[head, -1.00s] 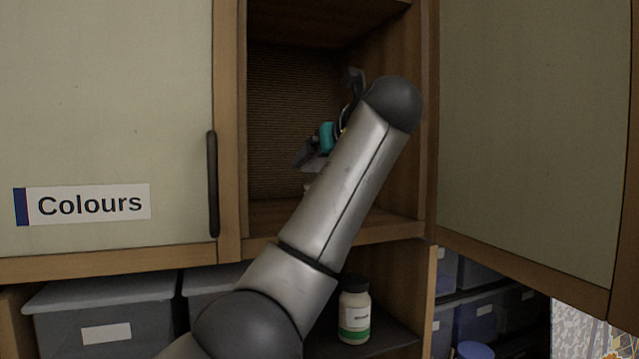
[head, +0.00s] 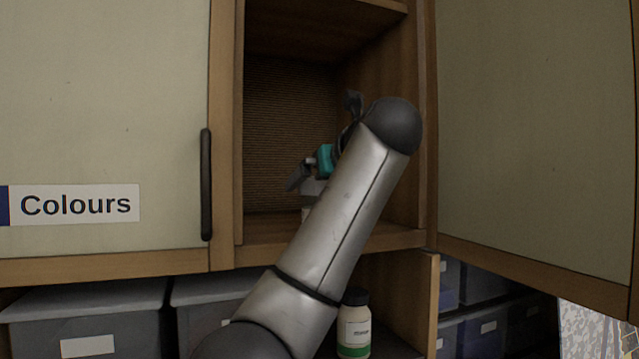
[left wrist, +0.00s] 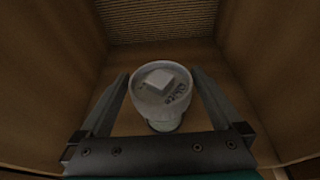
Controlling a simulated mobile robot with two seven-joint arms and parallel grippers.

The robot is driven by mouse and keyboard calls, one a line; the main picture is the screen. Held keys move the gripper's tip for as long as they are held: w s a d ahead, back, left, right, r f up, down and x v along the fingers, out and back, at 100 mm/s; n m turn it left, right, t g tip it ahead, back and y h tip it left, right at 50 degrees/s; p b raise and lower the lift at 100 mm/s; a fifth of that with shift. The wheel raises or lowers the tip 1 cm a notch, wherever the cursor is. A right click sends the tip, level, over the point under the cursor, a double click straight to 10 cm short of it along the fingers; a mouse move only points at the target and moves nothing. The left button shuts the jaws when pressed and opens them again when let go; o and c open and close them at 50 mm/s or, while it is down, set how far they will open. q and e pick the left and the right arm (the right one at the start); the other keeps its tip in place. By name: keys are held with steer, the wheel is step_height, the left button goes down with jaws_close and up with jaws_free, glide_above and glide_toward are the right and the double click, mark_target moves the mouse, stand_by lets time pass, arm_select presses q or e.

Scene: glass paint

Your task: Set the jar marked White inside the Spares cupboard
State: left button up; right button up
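The pale jar with a white lid (left wrist: 163,85) is in the left wrist view, seen from above, with dark lettering too small to read surely. It appears upright on the floor of the open cupboard (head: 290,228). My left gripper (left wrist: 160,75) is inside this cupboard, with its fingers on either side of the jar and dark gaps showing between them and it. It looks open. In the head view my left gripper (head: 305,178) is partly covered by my left forearm, and only a sliver of the jar shows. No Spares label is visible. My right gripper is out of view.
The open cupboard door (head: 535,130) stands at the right. A closed door labelled Colours (head: 75,205) is at the left. Below are grey lidded bins (head: 90,320) and another jar with a black lid and green band (head: 354,325). The cupboard's side walls are close to the gripper.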

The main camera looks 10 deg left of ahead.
arm_select(q)
steer(key=shift+r, duration=0.25)
steer(key=b+v, duration=0.3)
steer(key=v, duration=0.9)
steer(key=shift+b, duration=0.3)
